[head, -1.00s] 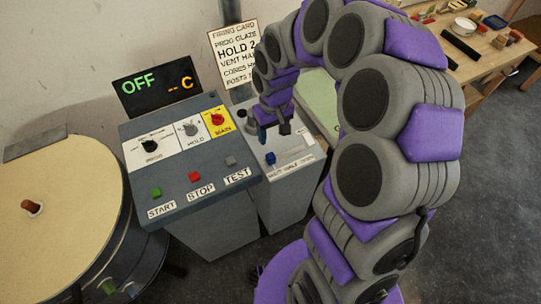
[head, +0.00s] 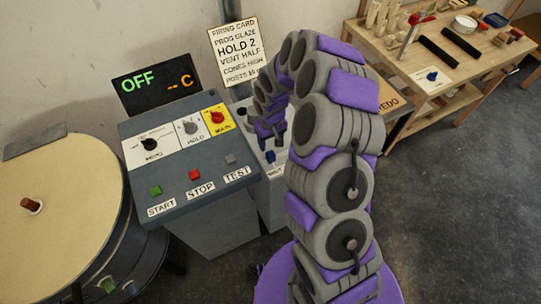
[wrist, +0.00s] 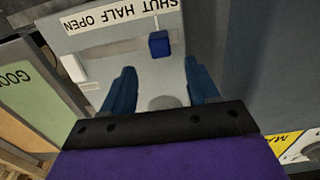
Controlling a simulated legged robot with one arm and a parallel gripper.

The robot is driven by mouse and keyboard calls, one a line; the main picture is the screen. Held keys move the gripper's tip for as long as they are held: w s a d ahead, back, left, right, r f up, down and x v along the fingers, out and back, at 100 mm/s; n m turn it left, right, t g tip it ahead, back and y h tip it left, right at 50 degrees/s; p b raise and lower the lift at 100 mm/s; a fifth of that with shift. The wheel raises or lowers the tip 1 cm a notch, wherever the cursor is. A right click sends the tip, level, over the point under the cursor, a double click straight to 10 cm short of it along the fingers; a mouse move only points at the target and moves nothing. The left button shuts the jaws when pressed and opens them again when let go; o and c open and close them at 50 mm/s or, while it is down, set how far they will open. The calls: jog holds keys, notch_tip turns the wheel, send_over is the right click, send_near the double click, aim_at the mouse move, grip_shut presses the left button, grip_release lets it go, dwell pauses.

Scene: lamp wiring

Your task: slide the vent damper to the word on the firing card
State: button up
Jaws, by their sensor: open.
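The firing card (head: 240,52) stands behind the control box and reads VENT HALF. The vent damper's blue knob (wrist: 159,44) is in the wrist view, beside the word SHUT on the upside-down label (wrist: 122,17) reading SHUT HALF OPEN. It also shows in the head view (head: 270,157), partly crowded by my arm. My gripper (wrist: 161,68) is open, its two blue fingers apart and nothing between them. The knob lies just beyond the fingertips, roughly centred between them. In the head view the gripper (head: 266,141) is above the damper panel, partly hidden by my arm.
The control panel (head: 188,180) with knobs and START, STOP and TEST buttons is left of the damper. A round kiln (head: 60,190) stands at far left. A wooden workbench (head: 450,90) is at upper right. The floor at right is clear.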

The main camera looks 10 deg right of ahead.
aim_at(270, 154)
notch_tip(270, 154, down, 10)
jog(key=shift+r+b, duration=0.2)
jog(key=shift+b, duration=0.3)
grip_shut()
dwell(0.4)
